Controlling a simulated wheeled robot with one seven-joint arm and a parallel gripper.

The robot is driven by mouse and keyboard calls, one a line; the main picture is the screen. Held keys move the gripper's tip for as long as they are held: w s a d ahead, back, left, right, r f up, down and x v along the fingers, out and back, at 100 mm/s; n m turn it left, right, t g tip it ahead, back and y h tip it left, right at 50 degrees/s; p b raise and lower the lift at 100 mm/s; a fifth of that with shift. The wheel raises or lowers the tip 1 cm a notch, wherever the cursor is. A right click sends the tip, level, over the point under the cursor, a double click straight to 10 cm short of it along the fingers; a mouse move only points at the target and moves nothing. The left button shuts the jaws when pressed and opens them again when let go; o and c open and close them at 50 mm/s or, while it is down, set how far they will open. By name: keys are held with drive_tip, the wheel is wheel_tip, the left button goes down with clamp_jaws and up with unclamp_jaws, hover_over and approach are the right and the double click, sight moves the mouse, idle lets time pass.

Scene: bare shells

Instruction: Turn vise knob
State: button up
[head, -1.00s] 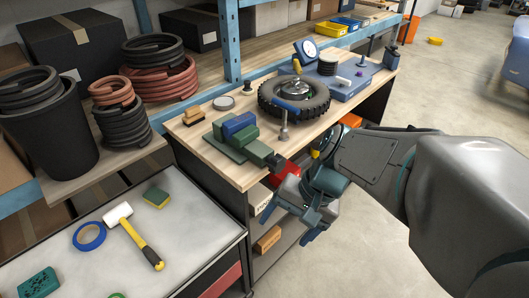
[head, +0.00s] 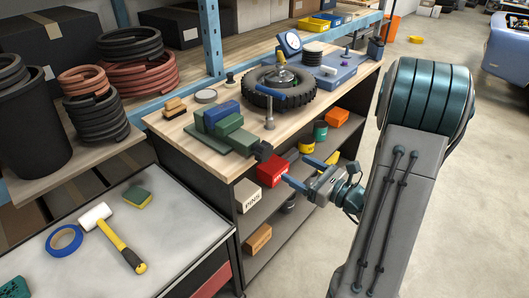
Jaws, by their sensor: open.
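The green vise (head: 232,138) stands on the front edge of the wooden workbench, with a blue block (head: 220,114) at its back part. Its dark knob (head: 262,150) sticks out at the vise's front right end, over the bench edge. My gripper (head: 296,169) is open, with two blue fingers apart and pointing left. It is in front of the bench, to the right of and lower in the picture than the knob, and does not touch it. Nothing shows between the fingers.
A tyre (head: 280,88) and a grey upright post (head: 269,112) stand behind the vise. Below the bench top, shelves hold a red box (head: 272,170), a white box (head: 248,194) and cans. A cart (head: 165,207) with a mallet stands at front left. Floor is free at right.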

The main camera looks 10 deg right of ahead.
sight(268, 153)
drive_tip(key=p+x, duration=0.2)
drive_tip(key=x, duration=1.1)
drive_tip(key=shift+a, duration=0.1)
drive_tip(key=shift+c, duration=0.4)
drive_tip(key=c, duration=0.9)
